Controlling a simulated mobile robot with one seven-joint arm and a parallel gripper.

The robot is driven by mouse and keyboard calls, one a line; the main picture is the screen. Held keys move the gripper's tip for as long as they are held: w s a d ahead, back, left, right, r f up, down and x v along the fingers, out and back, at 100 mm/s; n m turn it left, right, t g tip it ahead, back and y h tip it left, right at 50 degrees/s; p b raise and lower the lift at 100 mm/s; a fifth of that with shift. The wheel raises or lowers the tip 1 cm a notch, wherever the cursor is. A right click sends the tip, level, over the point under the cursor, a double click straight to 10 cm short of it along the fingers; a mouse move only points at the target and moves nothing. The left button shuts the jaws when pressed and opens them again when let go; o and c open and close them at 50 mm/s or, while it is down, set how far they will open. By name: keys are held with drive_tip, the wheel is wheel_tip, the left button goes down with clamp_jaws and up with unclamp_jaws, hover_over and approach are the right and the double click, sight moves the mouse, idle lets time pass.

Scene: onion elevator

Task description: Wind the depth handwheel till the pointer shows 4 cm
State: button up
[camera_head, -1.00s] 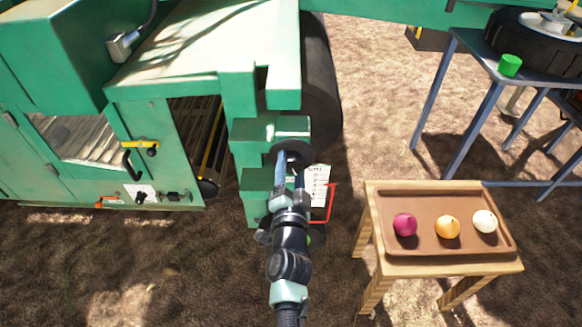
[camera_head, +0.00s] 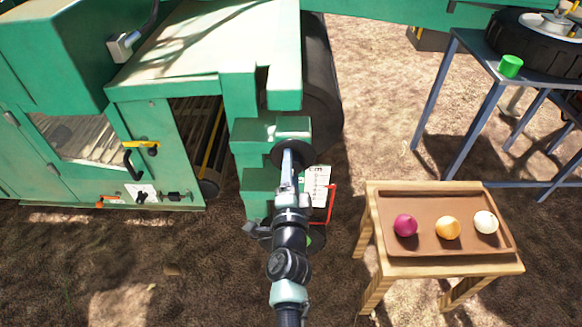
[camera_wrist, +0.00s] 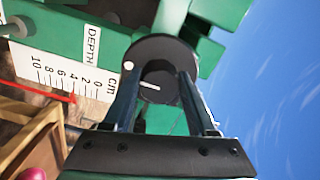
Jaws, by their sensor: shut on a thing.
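The depth handwheel (camera_wrist: 160,48) is a dark round disc with a raised hub on the green machine; in the head view it (camera_head: 276,153) is partly hidden by my arm. My gripper (camera_wrist: 159,82) points at it, with its two fingers closed on either side of the hub. The white depth scale (camera_wrist: 62,66) is marked 10 to 0 cm and shows in the head view (camera_head: 317,184) right of my gripper. The red pointer (camera_wrist: 45,93) has its tip near the 4 mark in the wrist view; the slanted view hides the exact reading.
A wooden stand (camera_head: 440,268) at right bears a brown tray (camera_head: 440,198) with a purple, an orange and a white onion. A blue-grey table (camera_head: 470,50) with a green cup (camera_head: 510,66) stands behind it. Bare ground lies between machine and stand.

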drive_tip(key=o, duration=1.4)
drive_tip(key=shift+c, duration=0.2)
drive_tip(key=shift+s, duration=0.1)
drive_tip(key=s+p, duration=0.2)
drive_tip(key=s, duration=1)
drive_tip(key=shift+s, duration=0.4)
